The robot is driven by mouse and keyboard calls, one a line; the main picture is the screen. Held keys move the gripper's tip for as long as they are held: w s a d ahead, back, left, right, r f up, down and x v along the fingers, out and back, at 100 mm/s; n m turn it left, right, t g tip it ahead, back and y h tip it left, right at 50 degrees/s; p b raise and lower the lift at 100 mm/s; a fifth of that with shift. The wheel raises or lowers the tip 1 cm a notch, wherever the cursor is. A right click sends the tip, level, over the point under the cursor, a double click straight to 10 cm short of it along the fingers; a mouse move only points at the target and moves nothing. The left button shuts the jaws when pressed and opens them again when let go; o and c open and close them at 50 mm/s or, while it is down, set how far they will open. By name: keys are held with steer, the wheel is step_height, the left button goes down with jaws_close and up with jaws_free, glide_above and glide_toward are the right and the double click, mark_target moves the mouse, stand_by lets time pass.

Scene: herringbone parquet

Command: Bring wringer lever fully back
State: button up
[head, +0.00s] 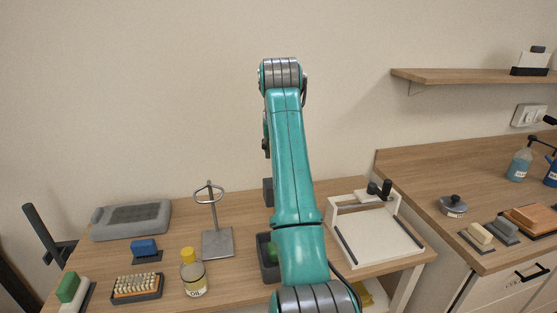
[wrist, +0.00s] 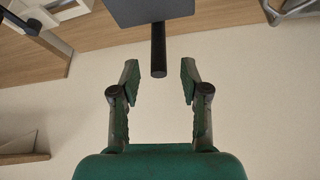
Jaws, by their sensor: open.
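The lever (wrist: 158,50), a dark round bar that I take for the wringer lever, juts from a dark grey block (wrist: 125,12) in the wrist view. My gripper (wrist: 160,82) is open, with one green-padded finger on each side of the bar's free end. Gaps show on both sides, so neither finger appears to touch it. Whether the bar lies at the fingertips' depth is hard to tell. In the head view the dark grey block (head: 268,191) shows beside my teal arm, which hides most of the lever and gripper.
A dark bin (head: 264,268) stands partly behind my arm. Left are a metal stand (head: 217,243), an oil bottle (head: 193,275), a brush (head: 137,288) and a black bar (head: 40,228) at the table's edge. A white framed board (head: 378,240) lies right. A wall shelf (head: 470,76) hangs above.

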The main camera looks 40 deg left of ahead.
steer(key=shift+v, duration=2.75)
steer(key=shift+s, duration=0.1)
